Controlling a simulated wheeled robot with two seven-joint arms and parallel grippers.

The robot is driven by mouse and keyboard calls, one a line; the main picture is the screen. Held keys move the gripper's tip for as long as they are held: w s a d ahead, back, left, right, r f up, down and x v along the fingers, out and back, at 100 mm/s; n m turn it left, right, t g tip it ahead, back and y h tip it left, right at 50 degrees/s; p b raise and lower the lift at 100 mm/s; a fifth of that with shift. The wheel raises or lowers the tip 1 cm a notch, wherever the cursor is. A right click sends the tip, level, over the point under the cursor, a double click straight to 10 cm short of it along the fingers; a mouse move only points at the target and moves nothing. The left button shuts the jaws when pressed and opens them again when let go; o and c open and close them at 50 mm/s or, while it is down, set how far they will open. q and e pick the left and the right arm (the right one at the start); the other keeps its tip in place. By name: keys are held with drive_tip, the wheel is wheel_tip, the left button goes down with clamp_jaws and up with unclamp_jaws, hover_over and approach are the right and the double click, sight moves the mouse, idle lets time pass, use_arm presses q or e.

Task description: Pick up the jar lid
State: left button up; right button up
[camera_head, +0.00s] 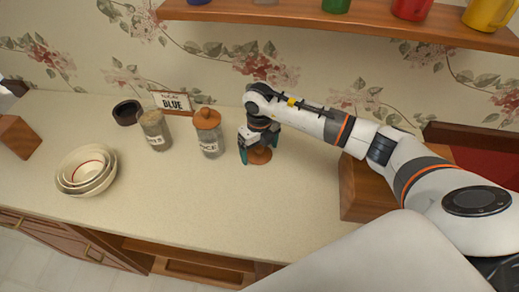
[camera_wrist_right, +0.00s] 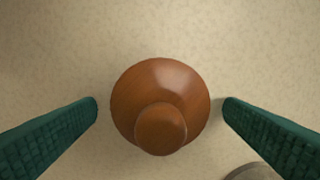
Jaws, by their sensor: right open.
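The jar lid (camera_head: 260,157) is a round brown wooden lid with a knob on top. It lies knob up on the counter, by itself, to the right of a lidded glass jar (camera_head: 211,146). In the right wrist view the lid (camera_wrist_right: 172,80) sits between the two green fingers, with a gap on each side. My right gripper (camera_head: 260,148) is open, points down over the lid and holds nothing. In the head view the gripper hides part of the lid. My left gripper is not in view.
Stacked bowls (camera_head: 85,171) are farther left. A wooden box (camera_head: 365,190) stands right of the gripper. The counter (camera_head: 215,205) in front is clear.

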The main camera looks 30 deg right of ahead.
drive_tip(key=shift+f, duration=0.2)
drive_tip(key=c, duration=1)
drive_tip(key=shift+r, duration=0.1)
